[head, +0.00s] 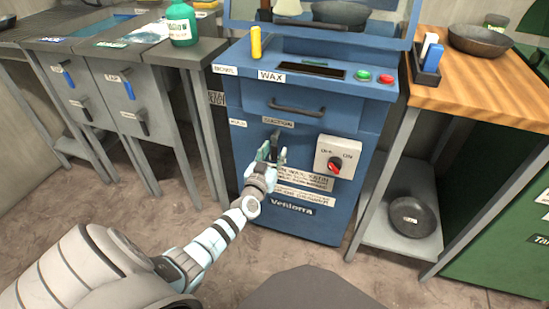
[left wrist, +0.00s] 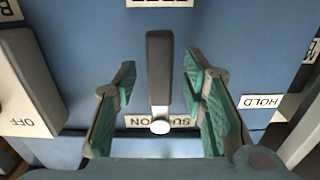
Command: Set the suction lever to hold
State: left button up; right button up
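The suction lever (left wrist: 160,75) is a dark grey bar with a pale round end (left wrist: 160,126). It sits on the front of the blue machine (head: 310,220) below its drawer handle. In the left wrist view, which is upside down, it stands between the two green-padded fingers of my left gripper (head: 268,152), with a gap on each side. The gripper is open. The SUCTION label (head: 278,122) is above the lever in the head view. The HOLD label (head: 238,123) is to its left and also shows in the left wrist view (left wrist: 261,102). My right gripper is not in view.
A white box with a red OFF/ON knob (head: 335,167) sits right of the lever. A drawer handle (head: 297,108) sticks out above. A grey bench (head: 120,65) stands left, and a wooden-topped table (head: 475,95) right. The floor in front is clear.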

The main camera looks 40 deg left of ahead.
pick_arm(q)
jog(key=shift+w+a, duration=0.15)
jog(key=shift+w, duration=0.25)
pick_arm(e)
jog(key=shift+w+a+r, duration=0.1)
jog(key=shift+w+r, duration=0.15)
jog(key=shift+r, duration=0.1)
pick_arm(q)
grip_shut()
